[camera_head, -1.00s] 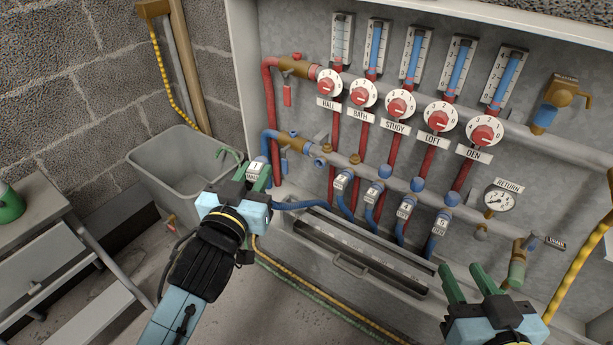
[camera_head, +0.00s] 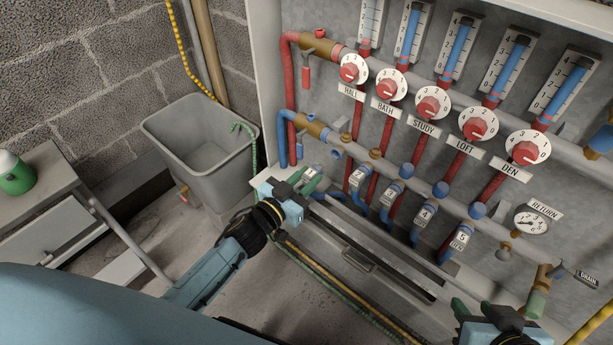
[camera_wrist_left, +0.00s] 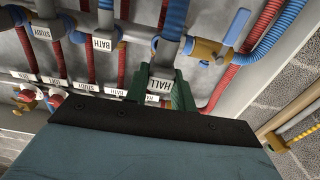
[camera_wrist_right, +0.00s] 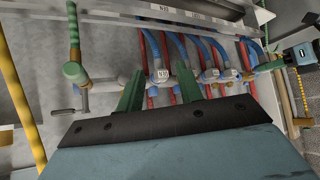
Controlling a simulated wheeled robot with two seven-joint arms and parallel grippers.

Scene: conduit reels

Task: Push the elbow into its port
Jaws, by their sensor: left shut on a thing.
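My left gripper (camera_head: 310,182) is shut on the grey elbow (camera_head: 313,172) at the left end of the elbow row. In the left wrist view, the elbow (camera_wrist_left: 160,84) carries a HALL label and sits between the green fingers. It appears just below the pipework; I cannot tell whether it touches its port. The port's mouth is not clearly visible. The neighbouring elbows, such as the BATH one (camera_head: 356,178), hang below the lower manifold with blue hoses. My right gripper (camera_head: 472,312) is open and empty at the lower right; its spread fingers show in the right wrist view (camera_wrist_right: 160,92).
Red dials (camera_head: 433,102) and red pipes stand above the manifold. A return gauge (camera_head: 531,222) and drain valve (camera_head: 541,280) are at the right. A slotted tray (camera_head: 375,250) runs below the elbows. A grey bin (camera_head: 205,150) stands left of the cabinet.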

